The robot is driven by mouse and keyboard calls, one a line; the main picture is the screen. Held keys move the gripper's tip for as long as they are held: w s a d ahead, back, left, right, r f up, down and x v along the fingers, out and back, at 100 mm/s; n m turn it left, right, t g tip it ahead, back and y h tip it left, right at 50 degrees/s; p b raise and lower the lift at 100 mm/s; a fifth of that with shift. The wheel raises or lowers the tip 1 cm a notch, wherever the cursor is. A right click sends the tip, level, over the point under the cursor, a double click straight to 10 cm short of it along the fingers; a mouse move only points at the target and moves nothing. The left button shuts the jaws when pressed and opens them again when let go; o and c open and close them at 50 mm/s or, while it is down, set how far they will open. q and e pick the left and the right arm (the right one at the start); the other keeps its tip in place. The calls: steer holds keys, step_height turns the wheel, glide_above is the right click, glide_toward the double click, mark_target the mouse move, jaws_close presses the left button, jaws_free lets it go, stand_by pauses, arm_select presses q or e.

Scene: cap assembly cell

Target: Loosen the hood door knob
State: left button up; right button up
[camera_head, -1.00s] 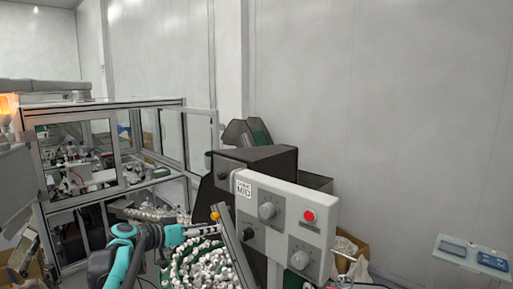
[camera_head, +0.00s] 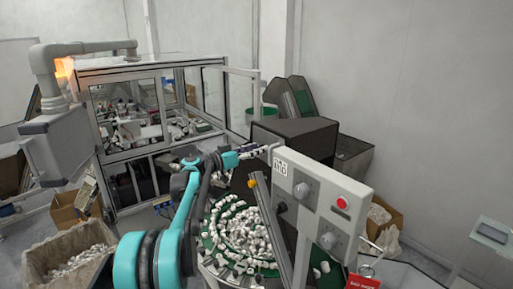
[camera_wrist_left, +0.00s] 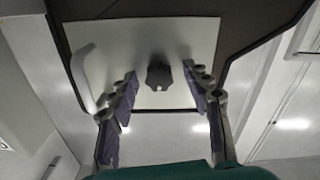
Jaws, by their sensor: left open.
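The hood door knob (camera_wrist_left: 158,76) is dark and lobed. In the left wrist view it sits on a pale panel (camera_wrist_left: 185,35), with a white bar handle (camera_wrist_left: 85,80) to its left. My left gripper (camera_wrist_left: 160,82) is open, one finger on each side of the knob, with gaps visible between fingers and knob. In the head view my left gripper (camera_head: 262,152) reaches the upper left edge of the grey control box (camera_head: 330,208); I cannot make out the knob there. My right gripper is not in view.
A bowl of white caps (camera_head: 240,235) lies below my left arm. The control box carries a red button (camera_head: 342,203) and dials. A dark hood box (camera_head: 295,135) stands behind it.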

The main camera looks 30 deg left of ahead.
arm_select(q)
jaws_close()
